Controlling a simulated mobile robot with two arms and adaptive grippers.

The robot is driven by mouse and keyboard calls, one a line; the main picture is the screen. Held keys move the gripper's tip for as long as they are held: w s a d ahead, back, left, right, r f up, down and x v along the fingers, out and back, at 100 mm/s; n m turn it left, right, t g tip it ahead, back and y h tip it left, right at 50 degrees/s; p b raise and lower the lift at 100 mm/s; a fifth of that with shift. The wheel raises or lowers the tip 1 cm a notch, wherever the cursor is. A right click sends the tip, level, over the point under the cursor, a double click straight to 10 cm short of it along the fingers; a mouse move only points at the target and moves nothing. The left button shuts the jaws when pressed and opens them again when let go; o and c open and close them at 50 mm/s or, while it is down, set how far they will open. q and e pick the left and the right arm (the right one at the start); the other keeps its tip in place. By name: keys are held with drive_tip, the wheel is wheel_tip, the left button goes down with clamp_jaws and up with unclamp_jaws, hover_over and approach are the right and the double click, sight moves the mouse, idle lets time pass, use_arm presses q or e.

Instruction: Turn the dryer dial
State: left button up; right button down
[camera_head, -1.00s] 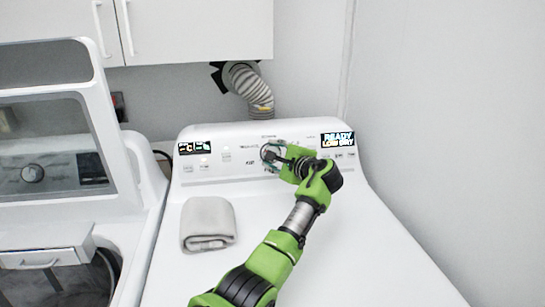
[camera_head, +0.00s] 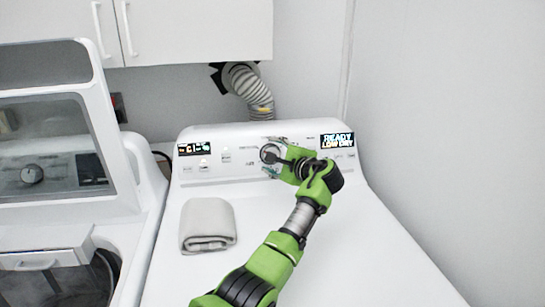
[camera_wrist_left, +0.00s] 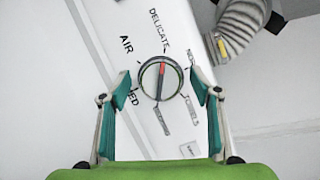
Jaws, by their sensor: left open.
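The dryer dial (camera_head: 270,153) is a round knob with a metallic rim on the white dryer's (camera_head: 300,222) back panel. In the left wrist view the dial (camera_wrist_left: 160,79) shows a red pointer aimed up, near the printed word DELICATE. My left gripper (camera_head: 269,157) is open in front of the panel. Its two teal fingertips stand on either side of the dial in the wrist view, with gaps between them and the rim. Whether they reach the dial's depth is hard to tell. My right gripper is not in view.
A folded grey towel (camera_head: 208,226) lies on the dryer top at left. A washer (camera_head: 60,190) with its lid raised stands left of the dryer. A display (camera_head: 337,142) reads READY LOW DRY. A ribbed duct (camera_head: 250,88) rises behind the panel.

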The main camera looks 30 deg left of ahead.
use_arm(q)
drive_tip(key=v, duration=1.1)
drive_tip(key=shift+s+d, duration=0.2)
drive_tip(key=shift+d, duration=0.15)
